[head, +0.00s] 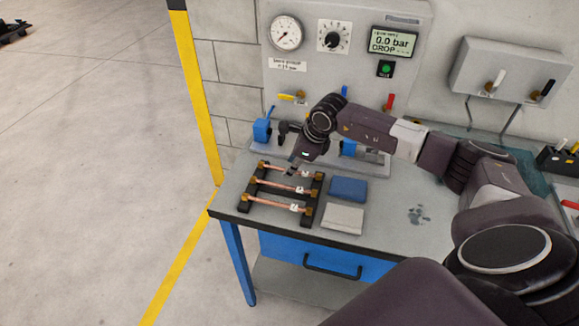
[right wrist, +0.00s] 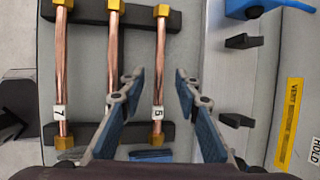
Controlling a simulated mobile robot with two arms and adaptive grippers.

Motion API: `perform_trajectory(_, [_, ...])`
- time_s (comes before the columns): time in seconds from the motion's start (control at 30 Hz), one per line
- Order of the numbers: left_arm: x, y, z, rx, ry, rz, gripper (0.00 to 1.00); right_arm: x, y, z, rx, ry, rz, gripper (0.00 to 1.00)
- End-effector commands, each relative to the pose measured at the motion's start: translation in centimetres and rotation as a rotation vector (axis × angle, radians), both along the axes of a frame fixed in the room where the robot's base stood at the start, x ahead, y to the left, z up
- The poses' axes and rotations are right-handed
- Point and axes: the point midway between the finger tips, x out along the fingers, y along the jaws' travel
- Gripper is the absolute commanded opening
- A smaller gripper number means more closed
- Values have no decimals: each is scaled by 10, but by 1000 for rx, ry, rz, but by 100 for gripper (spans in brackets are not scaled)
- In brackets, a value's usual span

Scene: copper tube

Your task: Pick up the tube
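Three copper tubes with brass end fittings lie side by side across a black rack (head: 312,200) on the workbench: the far tube (head: 282,171), the middle tube (head: 275,187) and the near tube (head: 270,204). In the right wrist view, the tube tagged 5 (right wrist: 160,65) is at the right and the tube tagged 7 (right wrist: 59,70) at the left; a finger hides part of the middle one (right wrist: 113,50). My right gripper (right wrist: 160,73) is open, its fingertips on either side of the tube tagged 5. I cannot tell its height above it. My left gripper is not in view.
A blue pad (head: 348,188) and a grey pad (head: 343,218) lie right of the rack. Behind it stands a test panel (head: 350,60) with a gauge and display reading 0.0 bar. A blue clamp (head: 262,130) stands behind the rack. The bench's right-hand middle is mostly clear.

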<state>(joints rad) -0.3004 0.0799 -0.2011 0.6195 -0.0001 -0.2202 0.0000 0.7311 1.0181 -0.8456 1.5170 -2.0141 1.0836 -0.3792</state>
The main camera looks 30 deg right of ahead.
Motion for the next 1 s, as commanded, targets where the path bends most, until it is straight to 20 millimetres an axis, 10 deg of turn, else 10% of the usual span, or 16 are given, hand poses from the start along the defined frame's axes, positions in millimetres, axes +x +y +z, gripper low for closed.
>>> perform_trajectory(0.4, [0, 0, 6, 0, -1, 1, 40, 6, 2, -16, 1, 1, 0, 30])
perform_trajectory(0.7, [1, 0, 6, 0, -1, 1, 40, 6, 2, -16, 1, 1, 0, 0])
perform_trajectory(1.0, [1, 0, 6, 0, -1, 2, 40, 6, 2, -15, 1, 0, 1, 0])
